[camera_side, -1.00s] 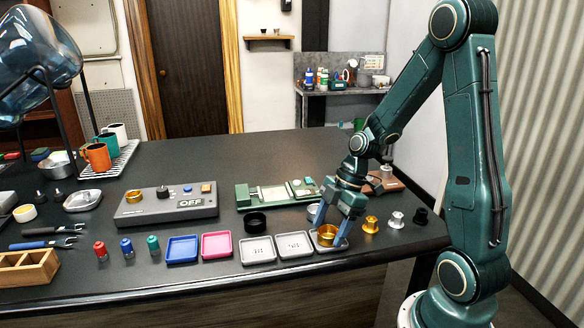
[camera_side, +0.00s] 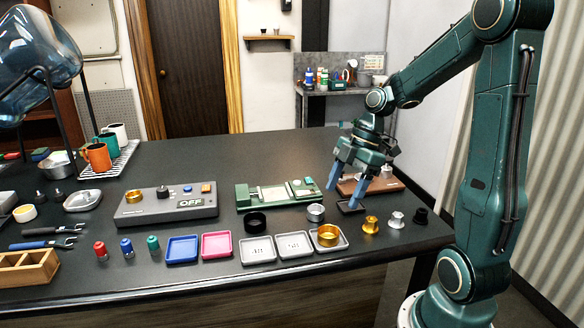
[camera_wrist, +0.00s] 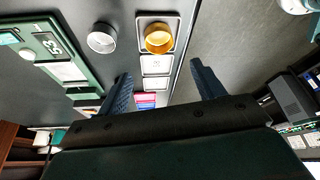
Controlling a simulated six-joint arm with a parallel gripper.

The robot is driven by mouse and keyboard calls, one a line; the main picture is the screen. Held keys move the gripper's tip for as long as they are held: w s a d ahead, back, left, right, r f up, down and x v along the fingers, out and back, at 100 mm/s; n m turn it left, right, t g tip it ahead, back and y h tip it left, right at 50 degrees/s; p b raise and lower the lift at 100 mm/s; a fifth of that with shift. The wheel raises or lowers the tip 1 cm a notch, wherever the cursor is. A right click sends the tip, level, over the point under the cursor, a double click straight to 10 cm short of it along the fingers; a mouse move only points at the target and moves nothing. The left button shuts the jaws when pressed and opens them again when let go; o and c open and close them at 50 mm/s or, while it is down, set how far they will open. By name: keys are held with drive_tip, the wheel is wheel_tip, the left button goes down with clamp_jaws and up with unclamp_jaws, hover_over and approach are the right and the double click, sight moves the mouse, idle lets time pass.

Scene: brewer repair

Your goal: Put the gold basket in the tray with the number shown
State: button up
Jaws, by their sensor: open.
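The gold basket (camera_side: 328,236) sits upright in the rightmost light grey tray (camera_side: 344,243). In the wrist view the gold basket (camera_wrist: 158,40) lies inside the rim of that tray (camera_wrist: 139,22). Two more light grey trays, the middle one (camera_side: 294,245) and the left one (camera_side: 257,250), are empty and carry small dark marks too small to read. My gripper (camera_side: 345,196) is open and empty, behind and to the right of the basket and apart from it. In the wrist view its two fingers (camera_wrist: 160,72) stand wide apart.
A silver basket (camera_side: 316,213) and a black basket (camera_side: 255,221) stand behind the trays. A green device (camera_side: 275,194) is farther back. Gold, silver and black tampers (camera_side: 371,225) stand to the right. Pink (camera_side: 217,245) and blue (camera_side: 182,249) trays lie left.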

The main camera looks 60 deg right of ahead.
drive_tip(key=shift+v, duration=1.7)
drive_tip(key=shift+a, duration=0.15)
drive_tip(key=s+a+r+m+t+h, duration=0.1)
drive_tip(key=s+a+r+m+h, duration=0.1)
drive_tip(key=s+a+m, duration=0.2)
drive_tip(key=s+a+r+m+t+h, duration=0.2)
drive_tip(key=s+a+r+m, duration=0.1)
drive_tip(key=a+m, duration=0.5)
drive_tip(key=shift+s+a, duration=0.9)
drive_tip(key=shift+a, duration=0.15)
